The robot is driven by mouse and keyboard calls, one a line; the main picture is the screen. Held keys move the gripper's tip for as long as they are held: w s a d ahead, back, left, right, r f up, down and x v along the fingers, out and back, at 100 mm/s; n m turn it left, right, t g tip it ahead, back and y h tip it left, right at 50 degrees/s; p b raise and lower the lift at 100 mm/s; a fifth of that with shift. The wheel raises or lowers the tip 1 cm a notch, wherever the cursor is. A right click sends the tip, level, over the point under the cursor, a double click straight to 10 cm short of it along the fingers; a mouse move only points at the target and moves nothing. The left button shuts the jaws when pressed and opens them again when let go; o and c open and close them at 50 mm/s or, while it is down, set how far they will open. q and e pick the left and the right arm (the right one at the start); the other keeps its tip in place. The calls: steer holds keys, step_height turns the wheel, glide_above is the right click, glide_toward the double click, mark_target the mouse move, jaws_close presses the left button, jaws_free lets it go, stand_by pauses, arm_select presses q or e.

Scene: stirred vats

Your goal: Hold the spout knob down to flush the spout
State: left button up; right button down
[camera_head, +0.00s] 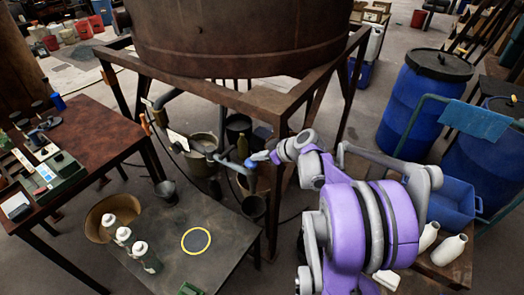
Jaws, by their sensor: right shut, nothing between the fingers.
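The big rusty brown vat (240,35) sits in a brown metal frame at the top middle. A grey spout pipe (230,166) runs out low beneath it to the right and bends down at its end. My right arm, purple and grey, reaches in from the lower right. My right gripper (259,157) is small in view, shut and empty, at the top of the spout's bent end. The spout knob cannot be made out clearly there; the gripper covers that spot. I cannot tell whether the fingers touch it. My left gripper is out of view.
A dark low table (215,222) in front holds white-capped bottles (123,236) and a yellow ring (196,240). Buckets (202,145) stand under the vat. A brown table (85,135) is at left. Blue barrels (420,105) and a blue crate (452,200) are at right.

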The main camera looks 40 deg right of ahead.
steer(key=shift+f, duration=0.4)
